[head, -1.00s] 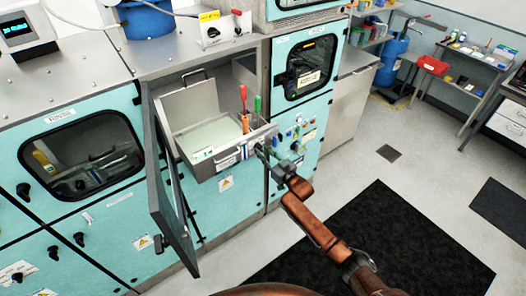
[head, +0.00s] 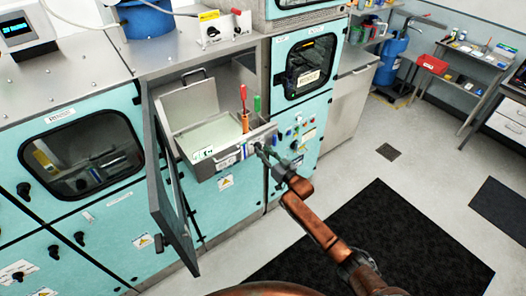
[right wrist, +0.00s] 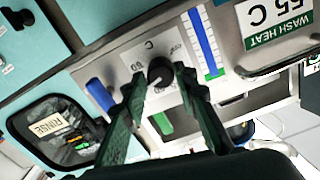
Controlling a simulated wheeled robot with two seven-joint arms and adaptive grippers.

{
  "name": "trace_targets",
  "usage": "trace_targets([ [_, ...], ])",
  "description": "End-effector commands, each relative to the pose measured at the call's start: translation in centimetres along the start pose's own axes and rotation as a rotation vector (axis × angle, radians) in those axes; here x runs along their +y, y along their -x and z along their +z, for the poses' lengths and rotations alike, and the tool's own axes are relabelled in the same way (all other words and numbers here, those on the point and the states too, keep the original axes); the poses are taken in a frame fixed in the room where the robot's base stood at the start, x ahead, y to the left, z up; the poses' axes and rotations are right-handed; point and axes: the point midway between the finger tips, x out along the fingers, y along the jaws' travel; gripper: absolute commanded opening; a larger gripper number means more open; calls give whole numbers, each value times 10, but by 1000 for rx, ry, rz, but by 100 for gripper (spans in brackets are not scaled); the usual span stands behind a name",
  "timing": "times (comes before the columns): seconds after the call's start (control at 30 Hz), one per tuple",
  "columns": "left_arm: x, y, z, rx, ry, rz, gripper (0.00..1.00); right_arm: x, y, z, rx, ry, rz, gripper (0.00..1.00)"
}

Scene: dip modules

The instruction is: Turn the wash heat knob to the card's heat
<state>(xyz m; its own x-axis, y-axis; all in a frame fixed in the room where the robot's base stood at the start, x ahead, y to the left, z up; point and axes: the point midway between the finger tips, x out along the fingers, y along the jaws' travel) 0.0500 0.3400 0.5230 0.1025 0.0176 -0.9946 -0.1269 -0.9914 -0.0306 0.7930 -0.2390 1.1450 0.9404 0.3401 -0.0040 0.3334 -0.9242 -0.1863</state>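The dark round wash heat knob (right wrist: 160,70) sits on the grey front panel, with a printed scale and a "C" beside it in the right wrist view. My right gripper (right wrist: 161,82) has its two green fingers apart, one on each side of the knob; whether they touch it I cannot tell. The card (right wrist: 268,20) reads "WASH HEAT" and "55 C". In the head view my right gripper (head: 262,152) is at the tank's front, where it hides the knob. The card (head: 203,153) is left of it. My left gripper is not in view.
The open steel tank (head: 205,170) holds pale liquid, with a red-and-orange handle (head: 244,105) and a green handle (head: 257,106) at its right. An open door (head: 165,200) stands to its left. A blue-and-green gauge (right wrist: 205,45) is beside the knob.

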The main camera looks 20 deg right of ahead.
Motion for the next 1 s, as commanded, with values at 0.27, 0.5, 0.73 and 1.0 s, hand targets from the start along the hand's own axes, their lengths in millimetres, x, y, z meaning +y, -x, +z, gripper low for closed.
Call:
trace_targets([
  [0.27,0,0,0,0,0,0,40,-1,0,-1,2,1,-1,41],
  [0.5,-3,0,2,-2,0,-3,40,-1,3,-1,3,1,-1,41],
  [0.73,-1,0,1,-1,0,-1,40,1,38,0,2,0,0,41],
  [1.0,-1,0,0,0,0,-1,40,0,93,0,1,1,0,41],
])
